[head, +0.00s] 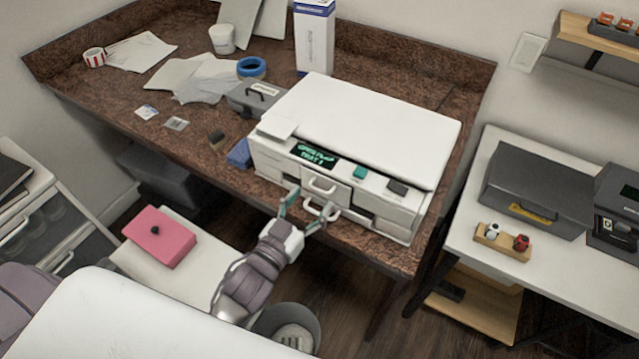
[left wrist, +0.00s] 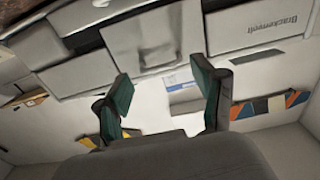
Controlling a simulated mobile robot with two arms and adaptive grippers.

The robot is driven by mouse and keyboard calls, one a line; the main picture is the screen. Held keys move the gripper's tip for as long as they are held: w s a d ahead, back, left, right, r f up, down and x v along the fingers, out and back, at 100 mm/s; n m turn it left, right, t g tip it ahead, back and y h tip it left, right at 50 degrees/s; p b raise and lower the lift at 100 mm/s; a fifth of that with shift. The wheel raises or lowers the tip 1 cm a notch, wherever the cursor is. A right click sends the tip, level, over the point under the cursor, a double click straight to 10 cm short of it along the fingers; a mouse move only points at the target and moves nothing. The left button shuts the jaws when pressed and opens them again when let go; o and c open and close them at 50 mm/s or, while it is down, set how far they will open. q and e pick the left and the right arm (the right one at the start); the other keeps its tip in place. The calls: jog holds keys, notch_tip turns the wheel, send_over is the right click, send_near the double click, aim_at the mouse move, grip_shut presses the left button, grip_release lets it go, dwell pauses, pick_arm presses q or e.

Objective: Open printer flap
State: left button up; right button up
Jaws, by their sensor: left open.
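The white printer (head: 365,125) stands at the front right of the brown worktop, with green text on its small display (head: 316,155). Its front has a flap panel with a pale handle (head: 321,187), and a second handle (head: 328,214) sits lower down. The flap looks shut. My left gripper (head: 311,200) is open in front of these handles, its teal-padded fingers spread to either side; contact cannot be told. In the left wrist view the open fingers (left wrist: 163,88) point at a grey front panel (left wrist: 143,38), with nothing visible between them. My right gripper is not in view.
A grey box (head: 257,97), a blue tape roll (head: 251,67) and papers lie left of the printer on the brown worktop (head: 85,75). A pink box (head: 160,236) sits on a white surface at lower left. A white side table (head: 480,200) with dark cases stands right.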

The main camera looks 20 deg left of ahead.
aim_at(319, 190)
pick_arm(q)
jog(key=w, duration=0.1)
jog(key=w+d, duration=0.1)
jog(key=w, duration=0.1)
jog(key=shift+w+p, duration=0.3)
jog(key=shift+w, duration=0.15)
jog(key=shift+c, duration=1.9)
jog(key=shift+a, duration=0.1)
grip_shut()
jog(key=shift+f+b, duration=0.15)
jog(key=shift+b, duration=0.15)
jog(key=s+t+b, duration=0.1)
jog(key=t+b, duration=0.1)
jog(key=b, duration=0.3)
jog(key=s+f+t+h+b, duration=0.1)
jog(key=t+b, duration=0.1)
jog(key=b, duration=0.4)
jog(key=s+f+t+b, duration=0.1)
jog(key=t+b, duration=0.2)
jog(key=b, duration=0.2)
jog(key=shift+a+f+b, duration=0.25)
jog(key=shift+b, duration=0.1)
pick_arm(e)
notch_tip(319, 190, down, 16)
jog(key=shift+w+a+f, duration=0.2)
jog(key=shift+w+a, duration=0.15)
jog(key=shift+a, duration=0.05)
